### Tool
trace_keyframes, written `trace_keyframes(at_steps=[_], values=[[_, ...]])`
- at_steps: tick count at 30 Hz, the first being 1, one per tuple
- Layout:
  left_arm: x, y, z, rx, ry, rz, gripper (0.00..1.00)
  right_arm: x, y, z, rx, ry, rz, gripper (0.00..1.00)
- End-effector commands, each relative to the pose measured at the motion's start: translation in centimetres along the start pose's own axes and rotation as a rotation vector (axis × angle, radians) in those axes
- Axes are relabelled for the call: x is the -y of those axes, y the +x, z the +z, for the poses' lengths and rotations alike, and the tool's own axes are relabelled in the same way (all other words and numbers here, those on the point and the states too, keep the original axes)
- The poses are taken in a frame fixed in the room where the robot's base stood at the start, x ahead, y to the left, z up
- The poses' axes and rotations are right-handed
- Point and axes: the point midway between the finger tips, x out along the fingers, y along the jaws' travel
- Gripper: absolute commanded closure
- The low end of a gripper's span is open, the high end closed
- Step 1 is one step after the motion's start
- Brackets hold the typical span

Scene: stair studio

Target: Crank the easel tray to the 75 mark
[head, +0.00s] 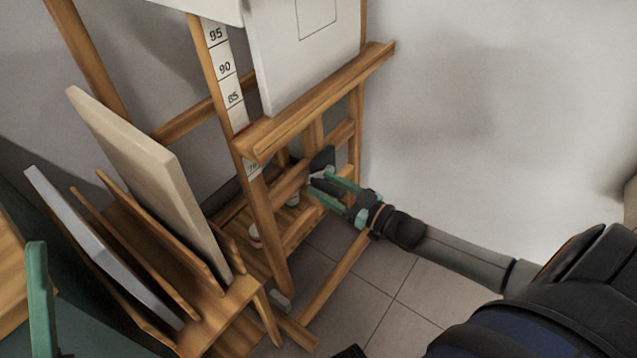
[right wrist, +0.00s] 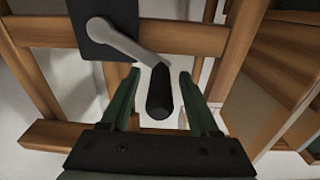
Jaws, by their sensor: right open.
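The easel's wooden tray (head: 325,98) carries a white canvas (head: 300,50). The number strip (head: 224,68) shows 90 and 85 above the tray's left end. A small red mark shows just below 85, and another part of the strip shows under the tray. The crank has a dark plate (right wrist: 105,28), a grey arm (right wrist: 128,45) and a black handle (right wrist: 160,92). My right gripper (head: 320,184) is open at the crank; in the right wrist view its green fingers (right wrist: 158,95) stand on either side of the handle. A green finger of my left gripper (head: 38,300) shows at lower left.
A wooden rack (head: 215,310) with a beige panel (head: 150,180) and a grey panel (head: 95,245) stands left of the easel. Small pots (head: 254,236) sit low behind the easel post. The tiled floor (head: 395,295) at right is clear.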

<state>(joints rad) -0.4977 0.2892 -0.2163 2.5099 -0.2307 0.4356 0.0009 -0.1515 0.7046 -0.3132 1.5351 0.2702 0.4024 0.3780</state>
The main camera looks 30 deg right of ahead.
Motion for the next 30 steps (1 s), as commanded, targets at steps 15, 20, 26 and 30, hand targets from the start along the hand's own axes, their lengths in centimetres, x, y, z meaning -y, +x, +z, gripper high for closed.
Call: trace_keyframes(at_steps=[15, 20, 26, 30], values=[[-0.03, 0.04, -0.03, -0.002, -0.002, -0.001, 0.60, -0.02, -0.02, -0.01, 0.000, -0.001, 0.000, 0.69], [-0.02, 0.01, 0.00, 0.001, -0.003, -0.003, 0.60, -0.02, -0.02, -0.01, 0.000, -0.001, 0.000, 0.86], [-0.05, -0.08, 0.06, 0.005, -0.005, -0.004, 0.60, -0.02, -0.01, -0.01, 0.000, 0.000, 0.000, 1.00], [-0.06, -0.11, 0.08, 0.006, -0.005, -0.004, 0.60, -0.02, 0.00, -0.02, 0.000, 0.000, 0.000, 1.00]])
